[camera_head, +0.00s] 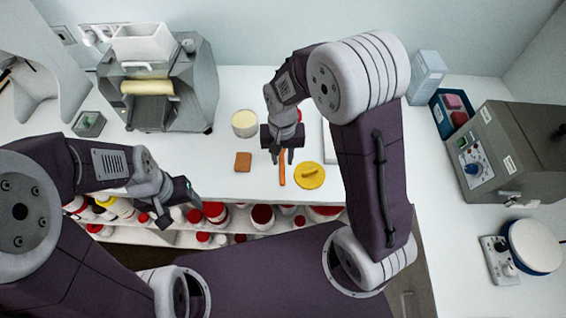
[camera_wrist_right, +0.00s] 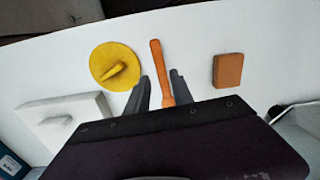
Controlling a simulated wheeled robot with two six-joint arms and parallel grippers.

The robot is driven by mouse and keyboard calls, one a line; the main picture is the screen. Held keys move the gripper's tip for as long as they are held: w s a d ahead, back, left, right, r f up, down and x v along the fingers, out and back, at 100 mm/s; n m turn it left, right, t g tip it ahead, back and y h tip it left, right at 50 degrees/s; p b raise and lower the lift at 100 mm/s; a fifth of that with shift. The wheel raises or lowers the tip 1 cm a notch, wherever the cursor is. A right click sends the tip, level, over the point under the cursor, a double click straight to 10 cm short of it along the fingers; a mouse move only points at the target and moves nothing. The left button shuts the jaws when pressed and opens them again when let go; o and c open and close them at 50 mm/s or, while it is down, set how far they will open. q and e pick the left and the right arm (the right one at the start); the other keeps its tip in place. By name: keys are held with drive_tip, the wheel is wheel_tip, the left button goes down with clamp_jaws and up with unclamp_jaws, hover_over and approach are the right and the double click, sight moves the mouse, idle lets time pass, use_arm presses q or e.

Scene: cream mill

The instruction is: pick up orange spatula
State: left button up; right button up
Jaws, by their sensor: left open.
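The orange spatula (camera_head: 282,174) lies on the white counter, its long axis pointing toward the counter's front edge. It also shows in the right wrist view (camera_wrist_right: 158,62). My right gripper (camera_head: 281,157) is over its far part. In the right wrist view my right gripper (camera_wrist_right: 160,76) has its two dark fingers apart on either side of the spatula, with a gap on each side. Part of the spatula is hidden behind the gripper body. My left gripper (camera_head: 190,192) is open and empty near the counter's front edge, left of the spatula.
A yellow round piece with a handle (camera_head: 311,176) lies right of the spatula, and a brown block (camera_head: 243,161) lies left. A cream-filled tub (camera_head: 244,123) and a grey roller mill (camera_head: 160,85) stand behind. Jars with red lids (camera_head: 262,214) fill the shelf below.

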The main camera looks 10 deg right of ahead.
sight(282, 169)
drive_tip(key=f, duration=0.4)
drive_tip(key=shift+s+a+f, duration=0.15)
drive_tip(key=shift+a+f, duration=0.05)
drive_tip(key=shift+f, duration=0.2)
use_arm(q)
drive_tip(key=shift+a+r, duration=0.15)
drive_tip(key=shift+a, duration=0.05)
use_arm(e)
drive_tip(key=shift+d+f, duration=0.1)
drive_tip(key=shift+d, duration=0.05)
clamp_jaws()
use_arm(q)
drive_tip(key=shift+s, duration=0.1)
